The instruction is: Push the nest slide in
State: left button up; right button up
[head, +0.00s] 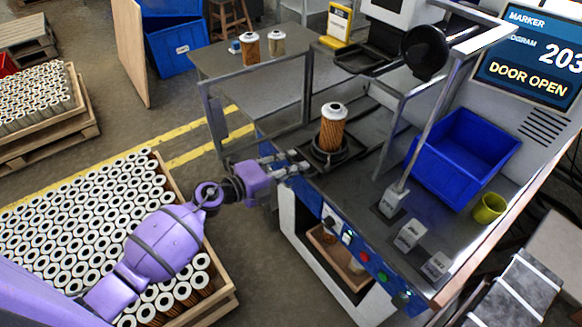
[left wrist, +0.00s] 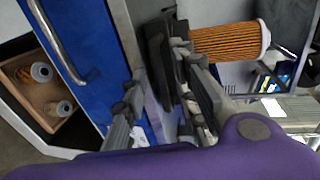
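The nest slide (head: 322,160) is a dark round holder at the front edge of the machine's worktop. An orange pleated filter cartridge (head: 333,128) with a white cap stands upright in it. The cartridge also shows in the left wrist view (left wrist: 225,40), sideways at the upper right. My left gripper (head: 287,166) is at the front edge, just left of the nest. Its fingers (left wrist: 160,105) are apart, with a dark part of the nest beside the right finger. I cannot tell whether they touch it. My right gripper is not in view.
A blue bin (head: 465,155) and an olive cup (head: 489,208) stand on the worktop's right. The screen (head: 535,50) reads DOOR OPEN. Buttons (head: 365,257) line the blue front panel. A crate of cartridges (head: 225,300) stands at lower left. Two cartridges stand on a rear table (head: 220,62).

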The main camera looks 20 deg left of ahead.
pick_arm(q)
jog(key=v, duration=1.2)
jog(key=shift+c, duration=0.2)
